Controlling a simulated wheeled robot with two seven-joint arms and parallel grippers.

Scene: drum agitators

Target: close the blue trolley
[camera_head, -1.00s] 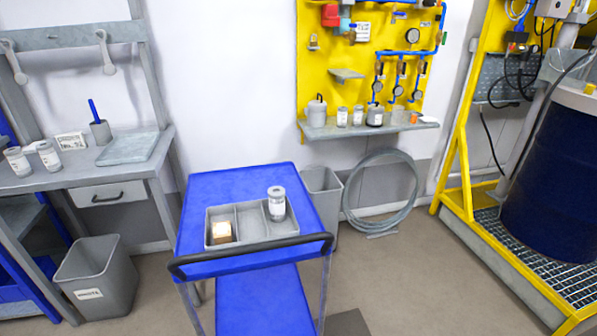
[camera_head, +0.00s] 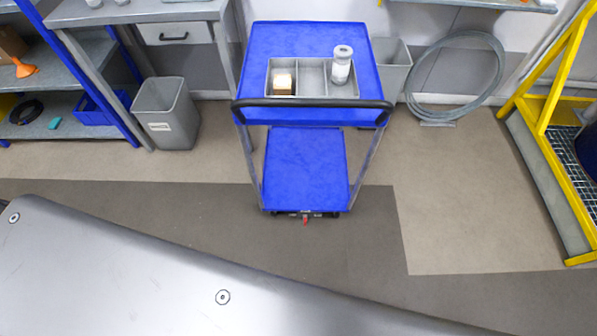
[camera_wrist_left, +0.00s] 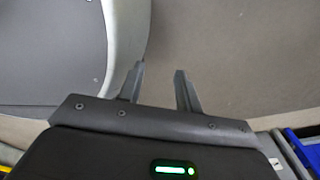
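The blue trolley (camera_head: 306,165) stands against the back wall in the head view, with a blue top, a blue lower shelf and a dark push handle (camera_head: 312,104) facing me. A grey divided tray (camera_head: 312,77) on its top holds a small brown box (camera_head: 283,81) at left and a white-and-grey jar (camera_head: 341,64) at right. A small red part (camera_head: 306,220) shows at the base of the lower shelf's front edge. My left gripper (camera_wrist_left: 158,83) is open and empty above the floor in the left wrist view, away from the trolley. My right gripper is not in view.
A grey waste bin (camera_head: 166,113) and a workbench stand left of the trolley. Another grey bin (camera_head: 393,68), a coiled hose (camera_head: 456,77) and a yellow frame (camera_head: 541,110) stand to its right. The floor in front of the trolley is clear.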

